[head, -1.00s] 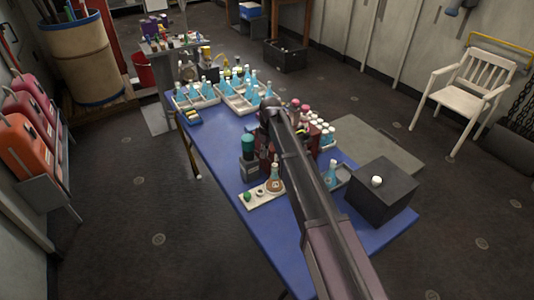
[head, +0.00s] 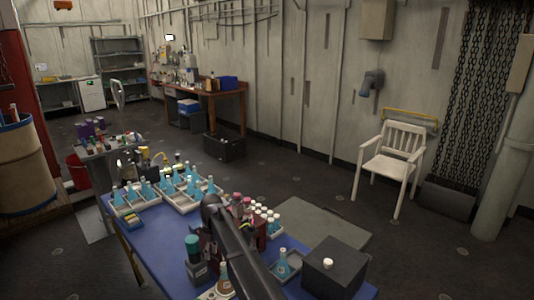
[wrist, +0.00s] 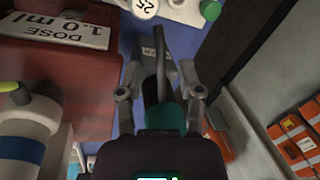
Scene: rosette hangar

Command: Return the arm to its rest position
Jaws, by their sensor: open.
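My arm reaches from the bottom of the head view over the blue table (head: 158,240), with its far end near a dark red stand (head: 258,232). In the wrist view my gripper (wrist: 161,78) is open, its two fingers spread apart. A dark, teal-ended object (wrist: 180,118) shows between and below the fingers; I cannot tell whether they touch it. In the head view my arm hides the jaws.
A teal-capped device (head: 193,246) stands left of my arm. Trays of blue flasks (head: 192,192) lie behind it. A black box (head: 335,275) is at the right. A white chair (head: 391,160) stands on open floor. The wrist view shows a red dose block (wrist: 60,65) close by.

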